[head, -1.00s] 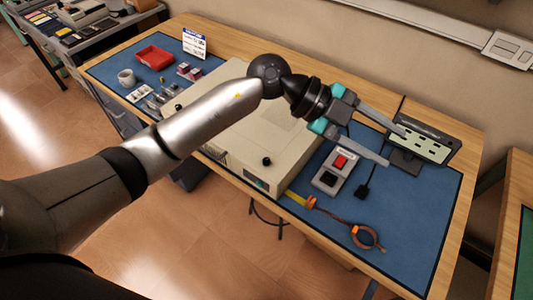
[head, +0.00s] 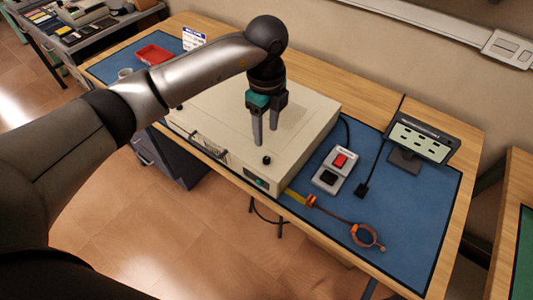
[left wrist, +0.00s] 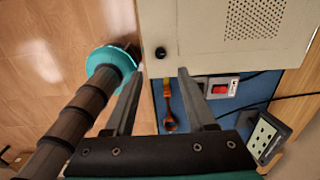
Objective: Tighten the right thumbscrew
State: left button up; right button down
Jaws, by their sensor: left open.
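A pale beige instrument case (head: 308,112) lies on the blue mat of the bench. A black round thumbscrew (head: 267,160) stands on its top near the front right corner. My left gripper (head: 266,137) is open and empty, pointing down above the case, close to this thumbscrew. In the left wrist view the thumbscrew (left wrist: 160,52) shows just beyond the fingertips (left wrist: 160,72), in line with the gap between them. The fingers appear apart from it. The case's left end is partly hidden by my arm.
Right of the case lie a switch box (head: 334,170) with a red button, an orange-brown strap (head: 367,236) and a small display on a stand (head: 421,140). A red tray (head: 155,54) is at the far left. The mat's front right is mostly clear.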

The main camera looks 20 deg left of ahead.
aim_at(266, 159)
pick_arm(q)
notch_tip(266, 159, down, 10)
jog(key=shift+b, duration=0.4)
grip_shut()
dwell(0.3)
